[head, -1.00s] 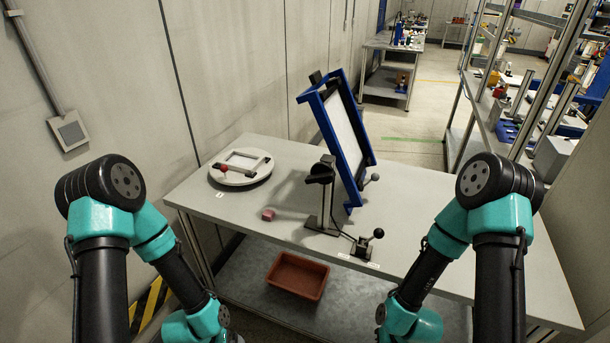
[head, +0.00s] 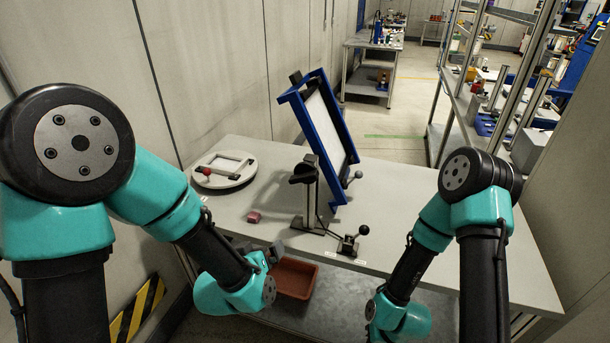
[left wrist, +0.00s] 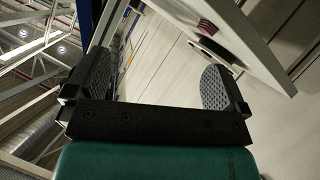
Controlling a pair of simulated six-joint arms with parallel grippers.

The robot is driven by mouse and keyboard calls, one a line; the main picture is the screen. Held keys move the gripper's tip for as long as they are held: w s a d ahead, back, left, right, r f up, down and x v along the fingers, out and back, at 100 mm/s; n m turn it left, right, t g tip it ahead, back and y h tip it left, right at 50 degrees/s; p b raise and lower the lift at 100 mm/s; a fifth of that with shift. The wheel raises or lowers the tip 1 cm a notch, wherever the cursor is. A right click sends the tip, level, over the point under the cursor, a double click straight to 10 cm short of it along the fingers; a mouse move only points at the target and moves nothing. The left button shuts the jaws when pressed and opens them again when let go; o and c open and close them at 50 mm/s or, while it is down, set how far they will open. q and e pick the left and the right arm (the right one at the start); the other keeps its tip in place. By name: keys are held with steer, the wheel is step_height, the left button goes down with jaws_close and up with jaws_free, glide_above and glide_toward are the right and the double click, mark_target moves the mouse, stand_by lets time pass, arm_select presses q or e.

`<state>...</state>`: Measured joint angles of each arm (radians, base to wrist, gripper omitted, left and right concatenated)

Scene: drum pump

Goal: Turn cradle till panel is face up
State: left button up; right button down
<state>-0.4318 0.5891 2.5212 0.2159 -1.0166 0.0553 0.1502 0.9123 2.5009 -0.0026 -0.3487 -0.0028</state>
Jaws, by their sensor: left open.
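The cradle (head: 311,122) is a blue frame on a dark upright post near the middle of the table. It holds a white panel (head: 330,122), which stands steeply tilted, not flat. My left gripper (head: 270,250) is low at the table's front edge, left of the post and apart from the cradle. In the left wrist view its two fingers (left wrist: 155,88) are wide apart with nothing between them. My right arm is bent at the front right; its gripper is hidden.
A black ball-topped lever (head: 350,243) stands on the table before the post. A small pink block (head: 254,217) and a round white fixture (head: 225,180) with a red knob are to the left. A red-brown bin (head: 297,279) sits on the lower shelf. The table's right side is clear.

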arm_select(q)
steer(key=s+d+r+t+h, duration=0.2)
steer(key=d+r+t, duration=0.2)
steer(key=r, duration=0.9)
steer(key=shift+s+d+r, duration=0.2)
steer(key=shift+d+r, duration=0.1)
steer(key=shift+d, duration=0.55)
steer(key=shift+w, duration=0.15)
